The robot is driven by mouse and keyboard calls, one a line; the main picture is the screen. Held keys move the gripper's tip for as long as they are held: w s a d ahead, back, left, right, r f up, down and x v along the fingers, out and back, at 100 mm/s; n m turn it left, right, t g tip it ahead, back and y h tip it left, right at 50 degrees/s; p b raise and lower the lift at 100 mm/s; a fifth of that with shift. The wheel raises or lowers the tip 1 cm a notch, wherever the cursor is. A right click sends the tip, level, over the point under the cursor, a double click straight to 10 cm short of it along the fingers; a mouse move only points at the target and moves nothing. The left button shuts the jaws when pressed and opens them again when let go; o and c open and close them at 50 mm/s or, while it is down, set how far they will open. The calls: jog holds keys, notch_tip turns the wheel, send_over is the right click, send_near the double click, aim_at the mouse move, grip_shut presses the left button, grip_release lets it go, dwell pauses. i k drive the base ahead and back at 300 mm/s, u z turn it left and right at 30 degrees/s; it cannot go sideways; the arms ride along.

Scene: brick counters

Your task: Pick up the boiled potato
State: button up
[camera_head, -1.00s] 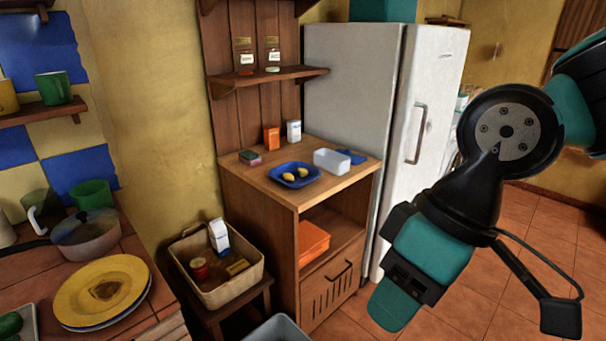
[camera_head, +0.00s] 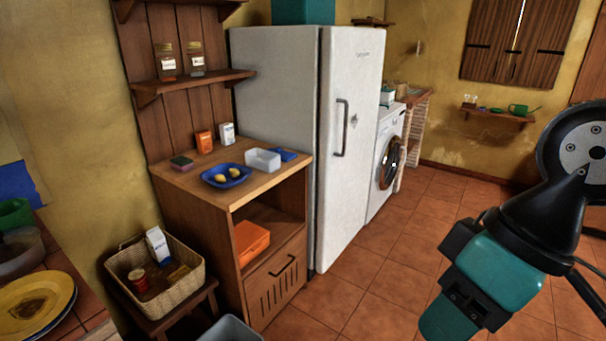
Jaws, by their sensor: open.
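Two small yellow lumps, potato-like, lie on a blue plate (camera_head: 211,184) on top of the wooden cabinet. One yellow lump (camera_head: 221,178) is nearer the left and the other yellow lump (camera_head: 234,173) lies to its right. They are too small to tell which is the boiled potato.
Beside the plate are a clear container (camera_head: 263,160), a blue cloth-like item (camera_head: 284,155), a sponge (camera_head: 181,163) and two small boxes. A wicker basket (camera_head: 190,292) stands below left. The fridge (camera_head: 345,170) is right of the cabinet (camera_head: 195,225). Floor (camera_head: 375,240) is open at right.

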aim_at(234, 172)
jog(key=z, duration=0.7)
jog(key=i, duration=1.6)
jog(key=u, duration=0.7)
jog(key=i, duration=0.75)
jog(key=u, duration=1.3)
jog(key=i, duration=0.6)
jog(key=u, duration=0.5)
